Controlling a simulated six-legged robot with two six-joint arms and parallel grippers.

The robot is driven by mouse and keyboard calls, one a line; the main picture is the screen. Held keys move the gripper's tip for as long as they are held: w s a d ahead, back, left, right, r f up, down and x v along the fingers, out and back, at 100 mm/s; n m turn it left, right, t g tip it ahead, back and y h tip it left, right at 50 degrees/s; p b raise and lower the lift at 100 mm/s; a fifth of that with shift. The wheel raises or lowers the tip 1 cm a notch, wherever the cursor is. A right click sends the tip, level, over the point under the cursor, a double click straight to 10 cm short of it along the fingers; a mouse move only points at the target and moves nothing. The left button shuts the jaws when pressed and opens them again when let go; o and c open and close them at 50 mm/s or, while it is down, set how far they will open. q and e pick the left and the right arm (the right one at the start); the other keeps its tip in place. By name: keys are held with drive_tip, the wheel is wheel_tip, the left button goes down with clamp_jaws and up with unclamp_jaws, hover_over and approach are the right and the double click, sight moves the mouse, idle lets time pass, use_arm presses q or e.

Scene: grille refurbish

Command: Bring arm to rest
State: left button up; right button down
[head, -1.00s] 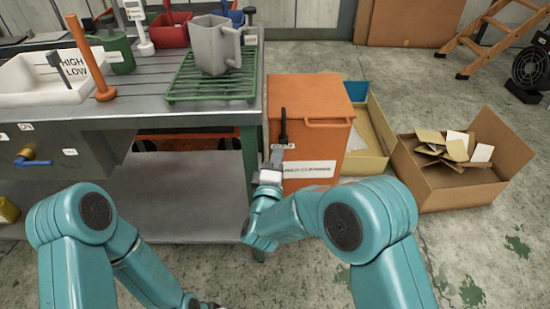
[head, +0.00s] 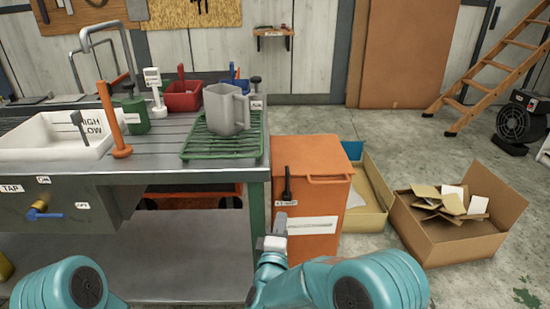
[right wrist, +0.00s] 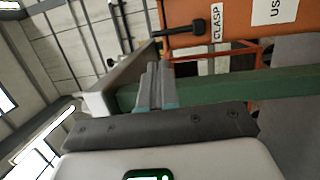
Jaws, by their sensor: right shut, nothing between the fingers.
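My right gripper (head: 279,225) is shut and empty. In the head view it is in front of the orange box (head: 322,167), low beside the bench's green leg. In the right wrist view the closed fingers (right wrist: 155,87) point toward the green bench frame (right wrist: 200,92), with the box's black clasp (right wrist: 180,31) and its label beyond. I cannot tell whether the fingers touch anything. My left arm (head: 65,285) shows only as a teal link at the lower left; its gripper is out of view.
The metal bench (head: 165,150) bears a white sink (head: 40,135), an orange upright handle (head: 112,125) and a grey jug (head: 226,112) on a green rack (head: 215,148). A cardboard box (head: 450,243) of scraps stands right.

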drive_tip(key=s+d+f+m+g+h, duration=0.1)
drive_tip(key=d+f+g, duration=0.1)
drive_tip(key=d+f, duration=0.5)
drive_tip(key=s+d+f+g+h, duration=0.1)
drive_tip(key=d+f+g, duration=0.1)
drive_tip(key=d+f, duration=0.5)
drive_tip(key=s+d+f+m+g+y, duration=0.3)
drive_tip(key=s+f+m+g+y, duration=0.3)
drive_tip(key=s+f, duration=0.7)
drive_tip(key=s+a+f+m+g+y, duration=0.15)
drive_tip(key=s+a+m+g, duration=0.3)
drive_tip(key=s, duration=0.55)
drive_tip(key=s+a+m+g+y, duration=0.2)
drive_tip(key=s+a+m+g, duration=0.15)
drive_tip(key=s+m, duration=0.4)
wheel_tip(320, 180, up, 22)
drive_tip(key=s+n+p, duration=0.1)
drive_tip(key=p, duration=2.1)
drive_tip(key=shift+s+d+f, duration=0.15)
drive_tip(key=shift+s+d, duration=0.1)
drive_tip(key=shift+d, duration=0.1)
